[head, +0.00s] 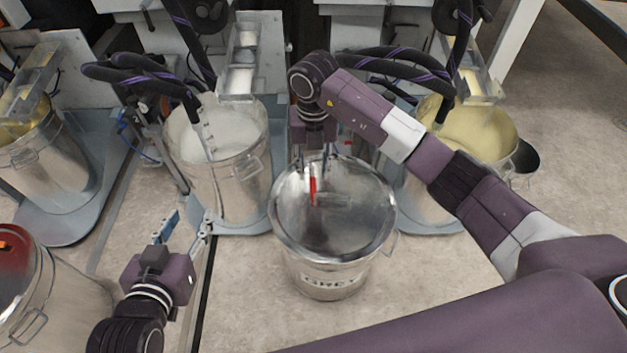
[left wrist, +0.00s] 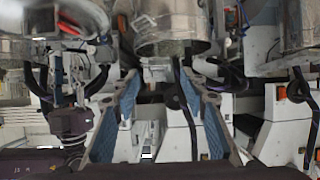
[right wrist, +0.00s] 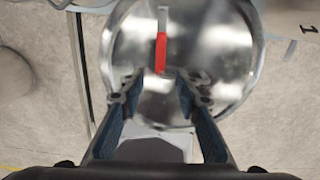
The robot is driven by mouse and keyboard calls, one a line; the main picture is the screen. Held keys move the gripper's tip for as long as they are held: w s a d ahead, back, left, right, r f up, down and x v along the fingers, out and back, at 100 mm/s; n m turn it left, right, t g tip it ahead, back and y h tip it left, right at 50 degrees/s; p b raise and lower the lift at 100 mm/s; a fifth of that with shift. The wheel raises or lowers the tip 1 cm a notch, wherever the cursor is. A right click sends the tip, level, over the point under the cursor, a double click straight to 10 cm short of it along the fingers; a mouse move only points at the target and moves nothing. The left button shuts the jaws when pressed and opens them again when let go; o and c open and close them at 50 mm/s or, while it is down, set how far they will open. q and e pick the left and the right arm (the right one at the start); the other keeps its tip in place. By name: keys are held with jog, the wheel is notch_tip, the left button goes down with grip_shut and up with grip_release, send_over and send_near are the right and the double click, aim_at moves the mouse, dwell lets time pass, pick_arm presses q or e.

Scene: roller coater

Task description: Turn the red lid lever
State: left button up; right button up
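The red lid lever (head: 313,190) sits on the shiny metal lid (head: 350,222) of a steel bucket (head: 335,280) in the middle of the head view. In the right wrist view the red lever (right wrist: 161,52) points up and down the picture, just beyond the fingers. My right gripper (head: 317,170) is above the far part of the lid, fingers pointing down; its fingers (right wrist: 158,88) are apart with nothing between them. Whether they touch the lid is unclear. My left gripper (head: 182,225) is left of the bucket, with its fingers (left wrist: 160,95) spread and empty.
Open buckets with white liquid (head: 218,135) and yellow liquid (head: 468,135) stand behind on grey platforms, below hoses. Another steel bucket (head: 45,180) stands at the far left, and a red-topped container (head: 40,290) at the lower left. Floor in front of the lidded bucket is clear.

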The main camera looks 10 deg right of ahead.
notch_tip(320, 180, up, 4)
jog(key=shift+r, duration=0.2)
